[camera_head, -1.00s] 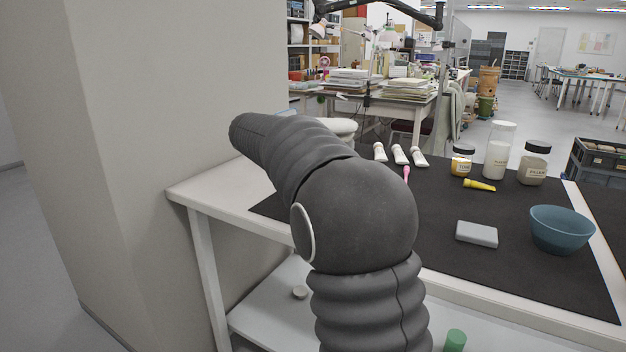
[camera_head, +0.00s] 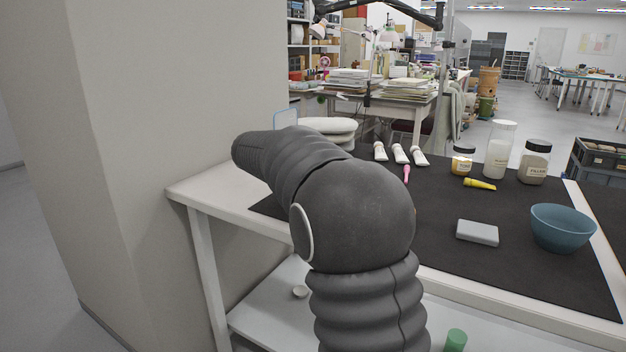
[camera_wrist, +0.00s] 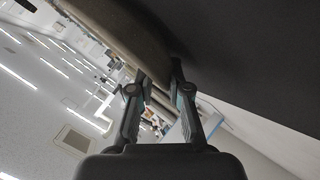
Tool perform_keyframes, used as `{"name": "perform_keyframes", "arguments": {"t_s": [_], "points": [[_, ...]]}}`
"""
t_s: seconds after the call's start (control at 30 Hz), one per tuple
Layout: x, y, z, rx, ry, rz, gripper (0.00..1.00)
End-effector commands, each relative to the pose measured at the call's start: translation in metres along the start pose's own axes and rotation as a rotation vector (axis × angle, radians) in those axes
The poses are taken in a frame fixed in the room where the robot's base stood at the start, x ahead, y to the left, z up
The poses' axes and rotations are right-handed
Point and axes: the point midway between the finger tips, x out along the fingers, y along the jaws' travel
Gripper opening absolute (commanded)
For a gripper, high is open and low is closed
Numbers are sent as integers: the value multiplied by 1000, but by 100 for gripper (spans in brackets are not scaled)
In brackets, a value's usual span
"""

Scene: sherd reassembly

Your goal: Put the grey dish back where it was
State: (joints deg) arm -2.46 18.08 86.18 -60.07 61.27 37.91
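A small light grey rectangular piece (camera_head: 477,232) lies on the dark mat (camera_head: 440,215), left of a blue bowl (camera_head: 562,228); I cannot tell if it is the grey dish. My arm hides the gripper in the head view.
White tubes (camera_head: 400,153), a pink tool (camera_head: 406,172), a yellow tube (camera_head: 480,185) and jars (camera_head: 498,150) stand or lie at the back. Pale round stacked shapes (camera_head: 335,128) show behind my arm. A wall (camera_head: 170,150) is close on the left. The mat's front middle is clear.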

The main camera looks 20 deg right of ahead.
Motion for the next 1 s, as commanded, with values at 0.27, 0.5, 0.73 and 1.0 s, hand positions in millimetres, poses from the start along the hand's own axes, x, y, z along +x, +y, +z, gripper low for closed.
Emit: {"name": "perform_keyframes", "arguments": {"t_s": [0.27,0.5,0.73,1.0], "points": [[-19,1,-2,0,4,-1,17],[-67,1,-1,0,3,-2,17],[-105,1,-2,1,3,-1,17],[-121,1,-1,0,0,0,17]]}}
